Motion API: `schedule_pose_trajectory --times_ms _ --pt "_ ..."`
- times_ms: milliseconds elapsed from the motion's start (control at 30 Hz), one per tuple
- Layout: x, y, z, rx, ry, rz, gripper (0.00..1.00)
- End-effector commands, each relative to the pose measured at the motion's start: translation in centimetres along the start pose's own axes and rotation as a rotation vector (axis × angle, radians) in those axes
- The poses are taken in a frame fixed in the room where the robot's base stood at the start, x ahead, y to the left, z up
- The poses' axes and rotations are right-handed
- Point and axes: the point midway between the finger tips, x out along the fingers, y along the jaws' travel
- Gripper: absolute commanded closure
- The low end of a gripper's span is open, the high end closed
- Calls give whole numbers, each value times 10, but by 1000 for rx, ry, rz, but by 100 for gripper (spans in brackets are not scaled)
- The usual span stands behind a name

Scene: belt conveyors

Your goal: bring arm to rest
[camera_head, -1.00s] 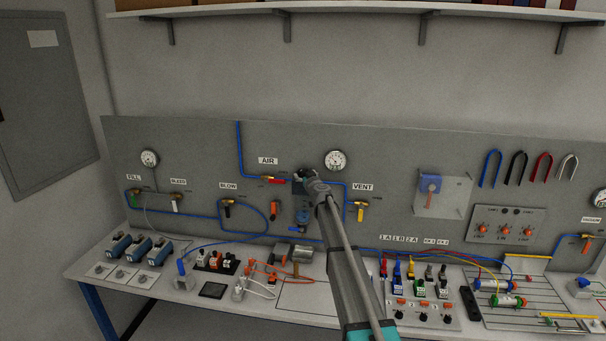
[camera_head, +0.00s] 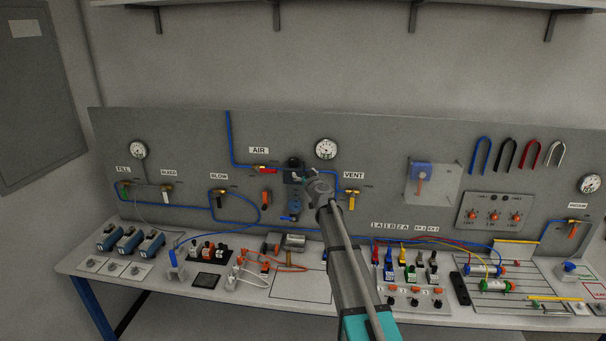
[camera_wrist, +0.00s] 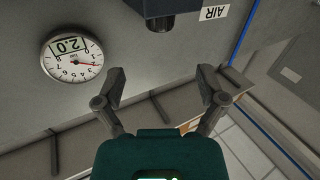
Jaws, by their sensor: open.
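My arm reaches up from the bottom of the head view toward the grey panel (camera_head: 330,130). My gripper shows in the wrist view (camera_wrist: 160,85) with its two fingers spread wide and nothing between them. In the head view the arm's end covers most of the gripper, near the dark regulator unit (camera_head: 294,166) between the AIR label (camera_head: 259,150) and the VENT label (camera_head: 354,175). The wrist view is turned over and shows a round gauge (camera_wrist: 71,58) reading 2.0 and part of a dark block (camera_wrist: 158,12). I cannot tell how far the fingers are from the panel.
The bench top (camera_head: 90,265) below the panel carries blue-sided switch units (camera_head: 130,241), plugs and cables, and a rack of coloured connectors (camera_head: 412,275). Hoses run along the panel. A shelf (camera_head: 480,8) is above. The wall between panel and shelf is bare.

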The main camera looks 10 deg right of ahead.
Motion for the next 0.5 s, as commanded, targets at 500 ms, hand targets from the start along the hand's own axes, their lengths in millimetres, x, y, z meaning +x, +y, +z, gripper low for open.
schedule_pose_trajectory --times_ms 500 --pt "-47 -52 29 15 -69 -175 10"
